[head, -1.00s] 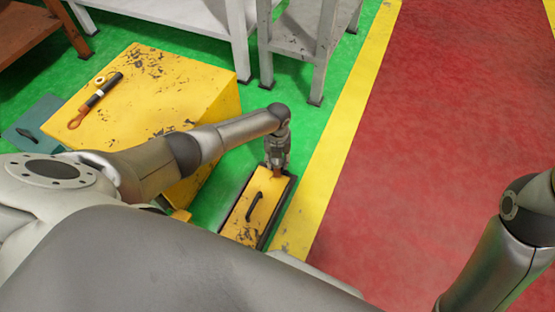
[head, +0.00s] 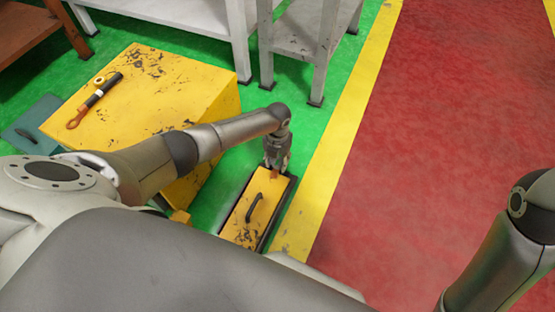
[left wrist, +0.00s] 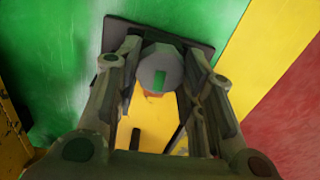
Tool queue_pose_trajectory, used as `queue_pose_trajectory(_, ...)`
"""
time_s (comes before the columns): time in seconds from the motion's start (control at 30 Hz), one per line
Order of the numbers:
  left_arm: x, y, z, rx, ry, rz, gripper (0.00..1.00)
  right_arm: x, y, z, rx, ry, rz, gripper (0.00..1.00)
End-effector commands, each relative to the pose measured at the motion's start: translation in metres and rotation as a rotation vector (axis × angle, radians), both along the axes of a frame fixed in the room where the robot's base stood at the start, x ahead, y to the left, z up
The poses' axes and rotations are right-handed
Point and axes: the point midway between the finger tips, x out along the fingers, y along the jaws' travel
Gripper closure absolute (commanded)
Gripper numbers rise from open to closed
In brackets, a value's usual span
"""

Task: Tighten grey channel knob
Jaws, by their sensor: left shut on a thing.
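A grey round knob (left wrist: 160,68) with a small green and red mark sits between the fingers of my left gripper in the left wrist view. My left gripper (head: 274,166) is shut on it, with one finger on each side. It points down at the far end of a yellow cover with a black handle (head: 240,220). The cover lies in a dark frame on the green floor, and its yellow surface also shows below the knob in the left wrist view. In the head view the fingers hide the knob, and a small reddish part shows beside them. My right gripper is out of view.
Grey table legs (head: 315,70) stand behind. A yellow floor stripe (head: 345,130) and open red floor (head: 430,130) lie to the right.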

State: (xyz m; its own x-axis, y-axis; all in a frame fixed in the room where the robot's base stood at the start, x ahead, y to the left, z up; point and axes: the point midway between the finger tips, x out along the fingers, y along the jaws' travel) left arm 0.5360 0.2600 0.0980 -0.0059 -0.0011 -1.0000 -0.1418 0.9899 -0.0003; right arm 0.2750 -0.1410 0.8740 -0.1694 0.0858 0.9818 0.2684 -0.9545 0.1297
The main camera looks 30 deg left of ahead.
Motion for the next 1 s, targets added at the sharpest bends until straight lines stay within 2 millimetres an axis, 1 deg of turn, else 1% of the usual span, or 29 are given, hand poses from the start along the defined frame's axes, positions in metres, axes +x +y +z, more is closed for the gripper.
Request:
queue_pose_trajectory(0.03, 0.005, 0.002, 0.005, 0.002, -0.009, 0.003, 0.87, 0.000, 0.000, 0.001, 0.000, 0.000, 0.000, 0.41)
queue_pose_trajectory(0.07, 0.005, 0.002, 0.005, 0.002, -0.009, 0.003, 0.87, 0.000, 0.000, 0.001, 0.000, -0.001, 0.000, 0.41)
queue_pose_trajectory(0.1, 0.005, 0.002, 0.005, 0.002, -0.009, 0.003, 0.62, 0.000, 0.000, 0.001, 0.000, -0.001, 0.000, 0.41)
queue_pose_trajectory(0.27, 0.004, 0.002, 0.004, 0.001, -0.008, 0.003, 0.42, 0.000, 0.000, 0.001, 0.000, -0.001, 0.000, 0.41)
queue_pose_trajectory(0.3, 0.004, 0.002, 0.004, 0.001, -0.007, 0.003, 0.41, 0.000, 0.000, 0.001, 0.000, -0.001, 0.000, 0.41)
queue_pose_trajectory(0.57, 0.002, 0.001, 0.002, 0.001, -0.004, 0.003, 0.41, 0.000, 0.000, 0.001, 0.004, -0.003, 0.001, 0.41)
queue_pose_trajectory(0.67, 0.002, 0.000, 0.005, 0.000, -0.004, 0.002, 0.41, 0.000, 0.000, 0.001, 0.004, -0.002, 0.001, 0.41)
queue_pose_trajectory(0.77, 0.003, 0.001, 0.013, -0.001, -0.006, 0.003, 0.41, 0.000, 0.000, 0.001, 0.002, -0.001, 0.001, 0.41)
queue_pose_trajectory(0.87, 0.002, 0.001, 0.026, -0.001, -0.007, 0.001, 0.41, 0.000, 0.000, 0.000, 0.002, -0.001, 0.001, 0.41)
queue_pose_trajectory(1.0, 0.003, 0.002, 0.052, 0.000, -0.008, 0.001, 0.41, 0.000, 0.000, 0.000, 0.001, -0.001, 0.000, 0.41)
